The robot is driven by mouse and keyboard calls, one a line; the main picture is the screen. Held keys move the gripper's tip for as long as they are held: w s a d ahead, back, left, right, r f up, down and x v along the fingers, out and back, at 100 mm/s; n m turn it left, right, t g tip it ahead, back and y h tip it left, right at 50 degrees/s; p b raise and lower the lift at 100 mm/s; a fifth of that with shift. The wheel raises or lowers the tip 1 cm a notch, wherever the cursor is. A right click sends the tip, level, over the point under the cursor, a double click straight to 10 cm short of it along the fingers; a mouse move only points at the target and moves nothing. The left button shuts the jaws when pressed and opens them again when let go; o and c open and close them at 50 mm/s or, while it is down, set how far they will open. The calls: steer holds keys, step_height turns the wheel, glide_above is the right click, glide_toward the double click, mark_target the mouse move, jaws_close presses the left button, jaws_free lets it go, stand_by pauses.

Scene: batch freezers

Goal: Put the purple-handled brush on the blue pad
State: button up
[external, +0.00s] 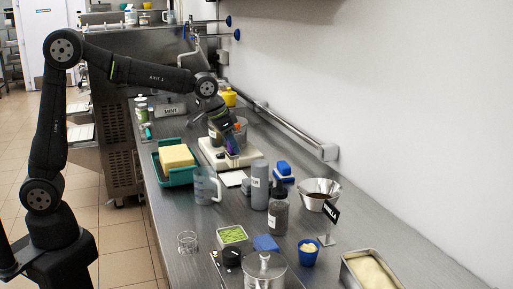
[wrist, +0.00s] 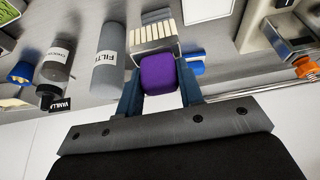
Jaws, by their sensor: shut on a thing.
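My gripper (external: 231,148) is over the white scale-like base at the back of the counter. In the wrist view, its two blue fingers (wrist: 160,88) are shut on the purple handle of the brush (wrist: 158,73). The brush's pale striped head (wrist: 156,30) extends beyond the fingers. In the external view the brush (external: 233,155) is small and partly hidden by my gripper. A flat blue piece that looks like the blue pad (external: 266,243) lies near the front, beside the green-filled tray. I cannot tell how far the brush is above the surface beneath it.
A metal bowl (external: 319,193), a vanilla sign (external: 330,211) and a blue cup (external: 308,254) are to the right. A teal tray (external: 179,180) is left.

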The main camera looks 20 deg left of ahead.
steer(key=w+d+r, duration=0.3)
steer(key=w+d, duration=0.1)
steer(key=d, duration=0.3)
steer(key=w+d+r, duration=0.2)
steer(key=w+d, duration=0.2)
steer(key=d, duration=0.3)
glide_above(284, 163)
steer(key=shift+s+f, duration=0.2)
steer(key=shift+f, duration=5.15)
steer(key=shift+f, duration=0.15)
steer(key=o, duration=1)
steer(key=v, duration=1.2)
